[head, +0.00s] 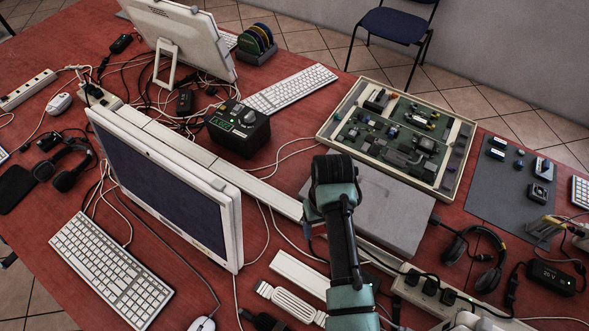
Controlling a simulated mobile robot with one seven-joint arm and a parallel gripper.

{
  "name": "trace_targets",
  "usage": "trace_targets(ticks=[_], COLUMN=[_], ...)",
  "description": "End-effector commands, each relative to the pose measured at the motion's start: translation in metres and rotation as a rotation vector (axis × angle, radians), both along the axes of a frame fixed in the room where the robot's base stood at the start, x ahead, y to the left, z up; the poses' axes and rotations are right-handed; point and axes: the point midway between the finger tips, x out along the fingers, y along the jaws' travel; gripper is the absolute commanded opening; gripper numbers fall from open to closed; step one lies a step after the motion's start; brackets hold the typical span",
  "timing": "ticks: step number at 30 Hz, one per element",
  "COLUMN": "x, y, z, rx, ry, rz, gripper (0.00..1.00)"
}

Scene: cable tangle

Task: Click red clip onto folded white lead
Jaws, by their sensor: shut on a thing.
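A folded white lead (291,303), bundled in flat parallel loops, lies on the red table at the bottom centre, left of my arm. No red clip can be made out in this view. My arm, teal and black, reaches up from the bottom edge over the table, its far end above the left part of a flat grey case (385,205). The gripper's fingers do not show, so whatever is between them is hidden too.
A white monitor (165,190) and keyboard (110,268) stand at left. A black power box (238,128) is behind. A tray of circuit boards (455,150) lies beyond the case. A power strip (430,292), headphones (478,255) and loose cables crowd the right front.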

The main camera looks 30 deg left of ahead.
Motion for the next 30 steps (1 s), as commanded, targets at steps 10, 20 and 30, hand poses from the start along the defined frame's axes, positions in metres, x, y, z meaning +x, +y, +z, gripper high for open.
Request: trace_targets(ticks=[10,20,30], x=[-0.093,-0.147,-0.15], y=[0.004,-0.014,-0.016], z=[-0.03,-0.053,-0.07], rx=[0.009,0.004,0.003], ry=[0.01,0.001,-0.001], rz=[0.505,0.738,0.753], gripper=[0.15,0.15,0.15])
